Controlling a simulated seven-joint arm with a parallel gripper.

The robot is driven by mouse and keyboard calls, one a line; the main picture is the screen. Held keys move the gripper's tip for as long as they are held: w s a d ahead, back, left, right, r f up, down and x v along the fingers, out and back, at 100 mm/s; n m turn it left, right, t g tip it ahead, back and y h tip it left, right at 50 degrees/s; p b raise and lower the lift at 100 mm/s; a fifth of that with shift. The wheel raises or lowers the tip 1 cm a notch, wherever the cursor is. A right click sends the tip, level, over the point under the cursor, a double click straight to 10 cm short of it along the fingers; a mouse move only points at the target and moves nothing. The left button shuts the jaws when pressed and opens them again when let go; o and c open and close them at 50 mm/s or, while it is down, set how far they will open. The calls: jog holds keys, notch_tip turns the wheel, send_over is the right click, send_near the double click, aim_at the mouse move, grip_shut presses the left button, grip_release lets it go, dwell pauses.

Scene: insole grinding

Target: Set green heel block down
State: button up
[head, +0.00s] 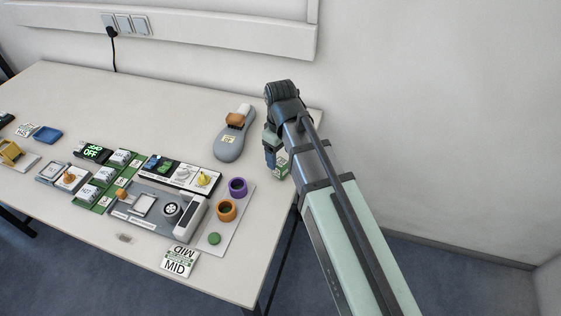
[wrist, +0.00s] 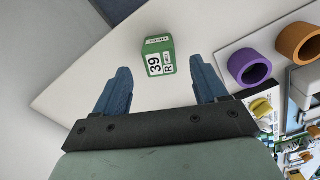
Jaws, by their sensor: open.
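The green heel block (wrist: 158,57) is a small green block with white labels reading "39 R". In the wrist view it stands on the white table, ahead of my gripper (wrist: 160,75) and in line with the gap between the blue fingers. Clear space shows between the block and each finger. My gripper is open and empty. In the head view my gripper (head: 272,152) hangs low over the table's right end, and the block (head: 282,165) shows partly behind it. Whether the fingertips reach down beside the block I cannot tell.
Nearer are a purple ring (head: 237,187), an orange ring (head: 227,210) and a grey machine panel (head: 150,208). The table's right edge is close to the green block.

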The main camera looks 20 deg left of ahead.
aim_at(281, 162)
notch_tip(281, 162, up, 6)
dwell(0.5)
jog(key=shift+w, duration=0.1)
jog(key=w+d+f+h, duration=0.2)
jog(key=w+d+f, duration=0.5)
jog(key=d+f, duration=0.35)
jog(key=s+d+f+m+g, duration=0.1)
jog(key=s+d+f+m, duration=0.15)
jog(key=d+f, duration=0.45)
jog(key=s+d+f+m+g, duration=0.2)
jog(key=s+d+f, duration=0.1)
jog(key=f, duration=0.9)
jog(key=s+d+f+m+g, duration=0.2)
jog(key=s+d+f+m, duration=0.3)
jog(key=s+d+f, duration=0.7)
jog(key=s+d+f+m+g+y, duration=0.1)
jog(key=s+f+m, duration=0.1)
jog(key=s+f, duration=0.3)
jog(key=s+d+f+m+y, duration=0.1)
jog(key=s+f, duration=0.4)
jog(key=s, duration=0.8)
jog(key=shift+d+f+m+g, duration=0.25)
jog(key=shift+d+m+g, duration=0.2)
jog(key=shift+d, duration=0.3)
